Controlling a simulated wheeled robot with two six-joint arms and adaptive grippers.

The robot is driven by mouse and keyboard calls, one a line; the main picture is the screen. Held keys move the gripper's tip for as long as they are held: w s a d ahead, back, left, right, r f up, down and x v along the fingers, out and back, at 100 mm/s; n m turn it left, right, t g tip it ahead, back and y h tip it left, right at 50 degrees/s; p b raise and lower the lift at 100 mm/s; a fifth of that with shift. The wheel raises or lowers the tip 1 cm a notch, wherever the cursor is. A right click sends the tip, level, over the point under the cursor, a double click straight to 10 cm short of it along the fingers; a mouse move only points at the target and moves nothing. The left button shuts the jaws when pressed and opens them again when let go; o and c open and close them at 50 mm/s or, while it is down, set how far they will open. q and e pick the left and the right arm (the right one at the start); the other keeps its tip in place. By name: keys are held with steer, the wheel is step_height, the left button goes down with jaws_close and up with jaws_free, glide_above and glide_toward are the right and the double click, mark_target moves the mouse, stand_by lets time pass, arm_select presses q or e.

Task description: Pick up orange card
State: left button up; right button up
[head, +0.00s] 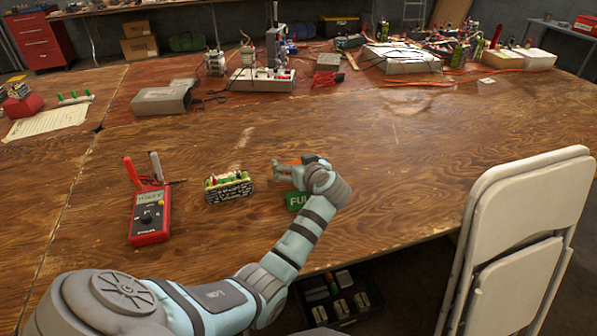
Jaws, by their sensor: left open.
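An orange patch (310,158), likely the orange card, shows just behind my left gripper, which hides most of it. My left gripper (276,170) is open, low over the wooden table, with its fingers pointing left. I cannot tell whether it touches the orange card. A green card (294,201) with white letters "FU..." lies just in front of the gripper, partly covered by my wrist. My right gripper is out of view.
A battery pack (229,187) lies left of the gripper, and a red multimeter (150,217) with probes lies farther left. A grey box (161,100) and electronics stand at the back. A white folding chair (520,220) is at the right. The table's middle right is clear.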

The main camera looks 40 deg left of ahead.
arm_select(q)
steer(key=shift+w+f, duration=0.1)
steer(key=shift+w, duration=0.05)
steer(key=shift+s+r, duration=0.25)
steer(key=shift+c, duration=2.3)
steer(key=c, duration=0.3)
steer(key=shift+r, duration=0.1)
